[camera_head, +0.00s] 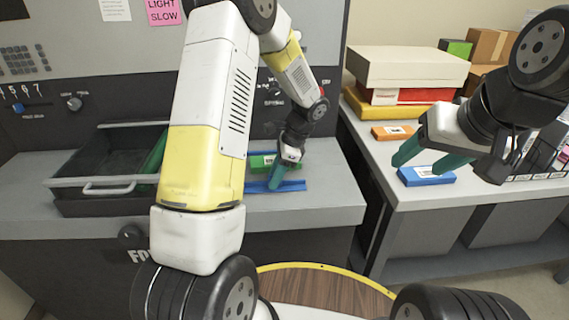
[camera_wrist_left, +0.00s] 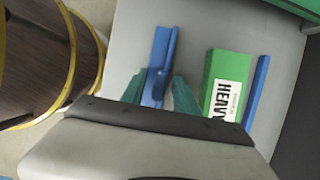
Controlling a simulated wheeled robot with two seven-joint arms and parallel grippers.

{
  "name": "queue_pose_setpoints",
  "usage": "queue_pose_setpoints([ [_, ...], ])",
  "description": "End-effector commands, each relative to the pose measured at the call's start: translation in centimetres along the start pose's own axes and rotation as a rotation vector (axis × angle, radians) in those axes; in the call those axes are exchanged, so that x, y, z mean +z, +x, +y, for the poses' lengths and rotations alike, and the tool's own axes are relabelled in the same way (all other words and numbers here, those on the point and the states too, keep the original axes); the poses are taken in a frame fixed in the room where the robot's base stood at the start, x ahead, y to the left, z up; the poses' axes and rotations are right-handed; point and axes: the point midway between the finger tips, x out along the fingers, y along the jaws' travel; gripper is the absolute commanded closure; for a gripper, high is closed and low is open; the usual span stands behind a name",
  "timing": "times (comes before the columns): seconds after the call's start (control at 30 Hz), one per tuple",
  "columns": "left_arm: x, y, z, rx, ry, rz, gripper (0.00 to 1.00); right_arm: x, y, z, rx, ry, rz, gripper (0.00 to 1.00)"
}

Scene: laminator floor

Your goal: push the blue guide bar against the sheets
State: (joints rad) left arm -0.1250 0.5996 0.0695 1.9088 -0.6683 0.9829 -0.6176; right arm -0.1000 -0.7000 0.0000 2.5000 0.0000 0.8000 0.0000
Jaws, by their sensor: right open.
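The blue guide bar (camera_head: 278,187) lies on the grey ledge of the machine; in the left wrist view the bar (camera_wrist_left: 162,52) has a raised rib. A green pack with a white "HEAVY" label (camera_wrist_left: 220,84), apparently the sheets, lies beside it with a clear gap between. In the head view the pack (camera_head: 262,161) is partly hidden. A thin blue rail (camera_wrist_left: 257,92) runs along its far side. My left gripper (camera_head: 277,176) is down at the bar, its green fingers on either side; whether they grip it is unclear. My right gripper (camera_head: 428,160) is open and empty above the side table.
A dark tray with a metal handle (camera_head: 110,188) stands left on the ledge. The side table (camera_head: 400,194) at right holds an orange box (camera_head: 393,132), a blue box (camera_head: 427,176) and stacked cartons. A round wooden top with a yellow rim (camera_head: 325,283) is in front.

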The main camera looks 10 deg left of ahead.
Motion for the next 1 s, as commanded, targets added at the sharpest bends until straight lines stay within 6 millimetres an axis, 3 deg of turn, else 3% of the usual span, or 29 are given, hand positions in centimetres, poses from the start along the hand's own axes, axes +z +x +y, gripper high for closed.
queue_pose_setpoints([
  [0.17,0.01,0.00,-0.01,0.000,0.000,0.000,0.64,0.00,0.00,0.00,0.000,0.000,0.000,0.41],
  [0.37,0.01,-0.02,-0.01,0.000,0.000,0.000,1.00,0.00,0.00,0.00,0.000,0.000,0.000,0.41],
  [1.0,0.00,-0.07,0.01,0.000,0.000,0.000,1.00,0.00,0.00,0.00,0.000,0.000,0.000,0.41],
])
